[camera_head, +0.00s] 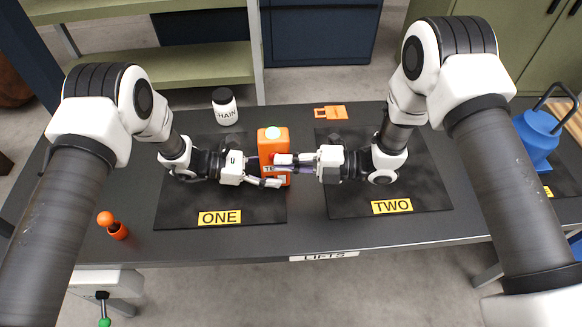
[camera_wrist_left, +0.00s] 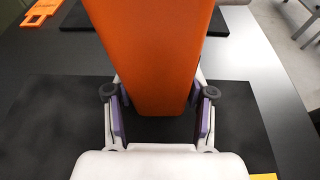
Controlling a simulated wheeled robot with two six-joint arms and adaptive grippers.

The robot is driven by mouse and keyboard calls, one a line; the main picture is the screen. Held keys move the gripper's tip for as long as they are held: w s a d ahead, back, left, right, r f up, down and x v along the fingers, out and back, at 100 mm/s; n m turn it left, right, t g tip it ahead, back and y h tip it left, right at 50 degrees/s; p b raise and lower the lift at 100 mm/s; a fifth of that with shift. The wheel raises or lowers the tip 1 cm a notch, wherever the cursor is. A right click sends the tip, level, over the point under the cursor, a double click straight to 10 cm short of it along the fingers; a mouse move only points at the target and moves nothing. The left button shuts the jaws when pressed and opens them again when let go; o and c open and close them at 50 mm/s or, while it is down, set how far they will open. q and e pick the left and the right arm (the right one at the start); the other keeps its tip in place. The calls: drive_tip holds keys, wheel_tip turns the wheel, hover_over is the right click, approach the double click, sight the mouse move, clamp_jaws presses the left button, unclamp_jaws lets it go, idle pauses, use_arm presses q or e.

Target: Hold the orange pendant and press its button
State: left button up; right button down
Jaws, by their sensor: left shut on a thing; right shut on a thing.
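The orange pendant (camera_head: 273,143) is a box held upright over the inner edge of mat ONE, with a pale green button (camera_head: 271,130) on its top. My left gripper (camera_head: 266,178) is shut on its lower part from the left. In the left wrist view the pendant (camera_wrist_left: 155,50) fills the space between the fingers of that gripper (camera_wrist_left: 160,108). My right gripper (camera_head: 284,163) comes from the right and is shut on the pendant's right side, its fingers overlapping the front and partly hiding the label. The button is clear of both grippers.
Mat ONE (camera_head: 180,212) and mat TWO (camera_head: 345,205) lie on the dark table. An orange ball-topped piece (camera_head: 114,226) is at the front left, a blue container (camera_head: 538,135) at the right.

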use_arm(q)
drive_tip(key=shift+s, duration=0.15)
drive_tip(key=shift+c, duration=0.2)
drive_tip(key=shift+d, duration=0.1)
drive_tip(key=o, duration=1.1)
use_arm(e)
drive_tip(key=s+d+r, duration=0.1)
drive_tip(key=s+d, duration=0.4)
drive_tip(key=d, duration=0.5)
drive_tip(key=shift+s+d, duration=0.15)
drive_tip(key=shift+s, duration=0.05)
drive_tip(key=shift+r, duration=0.1)
use_arm(q)
drive_tip(key=v, duration=1.2)
